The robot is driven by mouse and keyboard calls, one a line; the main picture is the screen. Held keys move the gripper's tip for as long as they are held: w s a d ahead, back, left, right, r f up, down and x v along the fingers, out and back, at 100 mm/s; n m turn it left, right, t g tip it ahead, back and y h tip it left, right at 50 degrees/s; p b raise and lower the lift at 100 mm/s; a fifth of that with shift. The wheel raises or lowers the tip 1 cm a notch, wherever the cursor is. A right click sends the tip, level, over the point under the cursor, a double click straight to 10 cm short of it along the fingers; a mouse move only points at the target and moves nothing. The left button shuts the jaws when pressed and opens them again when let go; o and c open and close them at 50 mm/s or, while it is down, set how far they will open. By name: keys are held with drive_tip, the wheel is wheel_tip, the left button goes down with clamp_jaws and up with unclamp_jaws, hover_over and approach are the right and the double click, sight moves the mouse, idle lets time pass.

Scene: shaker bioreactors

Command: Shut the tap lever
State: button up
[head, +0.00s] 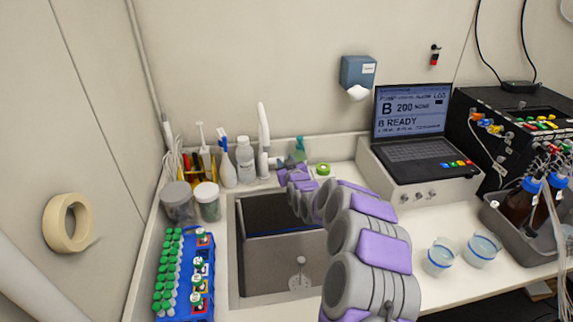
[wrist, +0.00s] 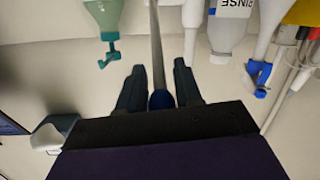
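The white tap (head: 264,135) stands upright behind the sink (head: 283,262) in the head view. In the wrist view, which looks upside down, a grey rod with a blue rounded end (wrist: 160,98) reaches between my fingers; it looks like the tap lever. My gripper (wrist: 159,80) is open, with one finger on each side of the blue end and visible gaps to both. In the head view my gripper (head: 279,163) is beside the tap's lower part, small and partly hidden by my arm. The lever cannot be made out there.
A white bottle (head: 245,160) marked RINSE in the wrist view (wrist: 230,28) and a wash bottle (head: 227,165) stand left of the tap. A green-teal bottle (wrist: 105,15) is on the other side. Jars (head: 207,202) and a blue tube rack (head: 170,275) line the sink's left.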

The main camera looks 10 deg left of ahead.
drive_tip(key=shift+o, duration=0.4)
drive_tip(key=shift+a, duration=0.15)
drive_tip(key=shift+s+d+r, duration=0.1)
drive_tip(key=shift+s+d, duration=0.2)
drive_tip(key=shift+s, duration=0.1)
drive_tip(key=p+v, duration=0.3)
drive_tip(key=v, duration=1.3)
drive_tip(key=shift+s+a, duration=0.15)
drive_tip(key=shift+s, duration=0.05)
drive_tip(key=s+d+r+m+g+h, duration=0.2)
drive_tip(key=s+d+g, duration=0.3)
drive_tip(key=s, duration=1)
drive_tip(key=s+d+r+m+g+h, duration=0.2)
drive_tip(key=s+d+g, duration=0.4)
drive_tip(key=s, duration=1)
drive_tip(key=s+d+r+m+g+h, duration=0.1)
drive_tip(key=s+d+g, duration=0.4)
drive_tip(key=s, duration=1.1)
drive_tip(key=shift+s+d+r+m+g+h, duration=0.25)
drive_tip(key=shift+d+r+m+g+h, duration=0.2)
drive_tip(key=shift+d+r, duration=0.3)
